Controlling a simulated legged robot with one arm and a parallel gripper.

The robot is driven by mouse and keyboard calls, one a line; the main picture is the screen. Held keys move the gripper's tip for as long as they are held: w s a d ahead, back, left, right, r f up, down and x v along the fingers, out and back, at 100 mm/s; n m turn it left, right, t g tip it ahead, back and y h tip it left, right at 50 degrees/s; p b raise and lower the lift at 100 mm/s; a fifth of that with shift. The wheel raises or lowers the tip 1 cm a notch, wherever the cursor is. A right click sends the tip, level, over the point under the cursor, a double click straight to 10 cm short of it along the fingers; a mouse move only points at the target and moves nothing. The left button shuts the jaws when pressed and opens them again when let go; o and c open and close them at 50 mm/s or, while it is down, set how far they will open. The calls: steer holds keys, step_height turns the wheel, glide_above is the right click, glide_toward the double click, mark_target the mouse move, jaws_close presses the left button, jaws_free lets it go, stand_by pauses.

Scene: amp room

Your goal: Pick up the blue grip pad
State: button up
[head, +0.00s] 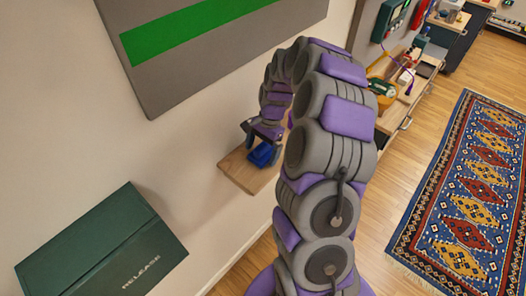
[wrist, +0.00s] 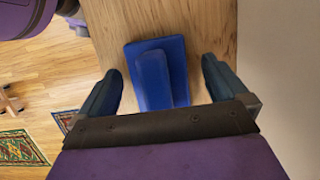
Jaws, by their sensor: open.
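The blue grip pad (wrist: 174,58) lies on a small wooden shelf (wrist: 215,22) fixed to the wall. It is a flat blue plate with a raised blue bar. In the head view the pad (head: 263,154) shows just below my gripper, on the shelf (head: 237,168). My gripper (wrist: 160,80) is open in the wrist view, with one finger on each side of the pad and a gap on both sides. The lower end of the pad is hidden behind the gripper's dark front edge. I cannot tell how far the fingertips are above the shelf.
A dark green box marked RELEASE (head: 105,250) is on the wall at lower left. A grey panel with a green stripe (head: 190,40) hangs above. A cluttered wooden bench (head: 400,110) stands at the back right. A patterned rug (head: 470,190) lies on the open floor.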

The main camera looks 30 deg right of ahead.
mark_target(262, 145)
steer(key=shift+c, duration=0.5)
steer(key=shift+d, duration=0.25)
steer(key=c, duration=0.7)
steer(key=shift+a, duration=0.1)
steer(key=c, duration=0.4)
steer(key=shift+r, duration=0.1)
steer(key=shift+r, duration=0.45)
step_height(262, 145, up, 3)
steer(key=shift+f, duration=0.15)
steer(key=s, duration=0.5)
steer(key=s+a, duration=0.1)
steer(key=s, duration=0.4)
steer(key=s+r, duration=0.1)
steer(key=s, duration=0.5)
steer(key=shift+a+r+p, duration=0.1)
steer(key=shift+a+p, duration=0.2)
